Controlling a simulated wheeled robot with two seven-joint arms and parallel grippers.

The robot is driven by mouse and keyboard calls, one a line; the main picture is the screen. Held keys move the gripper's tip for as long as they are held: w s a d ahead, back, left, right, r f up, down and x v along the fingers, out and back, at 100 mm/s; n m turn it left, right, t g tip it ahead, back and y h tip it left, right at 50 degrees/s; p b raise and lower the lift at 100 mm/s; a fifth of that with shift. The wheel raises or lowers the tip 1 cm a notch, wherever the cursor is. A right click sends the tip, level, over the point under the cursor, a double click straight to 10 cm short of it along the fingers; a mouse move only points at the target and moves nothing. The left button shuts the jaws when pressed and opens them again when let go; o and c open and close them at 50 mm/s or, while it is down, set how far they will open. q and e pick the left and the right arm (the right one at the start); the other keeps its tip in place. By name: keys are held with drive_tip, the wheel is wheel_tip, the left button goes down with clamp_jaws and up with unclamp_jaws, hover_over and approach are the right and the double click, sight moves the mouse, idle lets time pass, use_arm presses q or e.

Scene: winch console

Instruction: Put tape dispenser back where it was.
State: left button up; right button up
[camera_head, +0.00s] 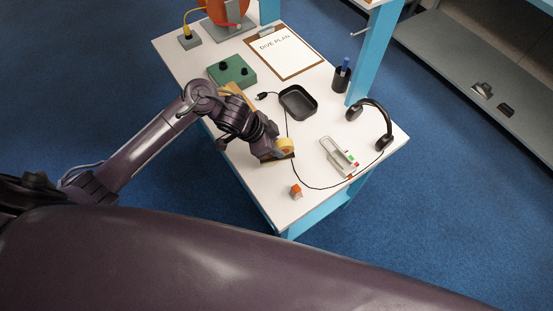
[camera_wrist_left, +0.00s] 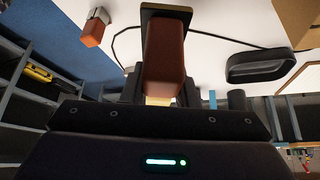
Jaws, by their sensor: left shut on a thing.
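The tape dispenser (camera_head: 286,144) shows a yellow tape roll and a dark base near the left edge of the white table. My left gripper (camera_head: 270,143) is shut on it and partly hides it. In the left wrist view the tape dispenser (camera_wrist_left: 165,50) shows a red-brown body with a dark base plate, and a bit of yellow lies between the fingers. I cannot tell whether its base touches the tabletop. My right gripper is not in view.
An orange and white block (camera_head: 296,191) stands near the front corner. A green box (camera_head: 232,72) and a clipboard (camera_head: 285,52) lie farther back.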

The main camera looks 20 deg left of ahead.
use_arm(q)
wheel_tip(320, 180, down, 4)
drive_tip(key=shift+d+r, duration=0.1)
drive_tip(key=shift+d, duration=0.05)
drive_tip(key=shift+f, duration=0.35)
wheel_tip(320, 180, down, 3)
drive_tip(key=shift+r, duration=0.2)
drive_tip(key=shift+f, duration=0.7)
drive_tip(key=o, duration=0.8)
drive_tip(key=shift+o, duration=0.4)
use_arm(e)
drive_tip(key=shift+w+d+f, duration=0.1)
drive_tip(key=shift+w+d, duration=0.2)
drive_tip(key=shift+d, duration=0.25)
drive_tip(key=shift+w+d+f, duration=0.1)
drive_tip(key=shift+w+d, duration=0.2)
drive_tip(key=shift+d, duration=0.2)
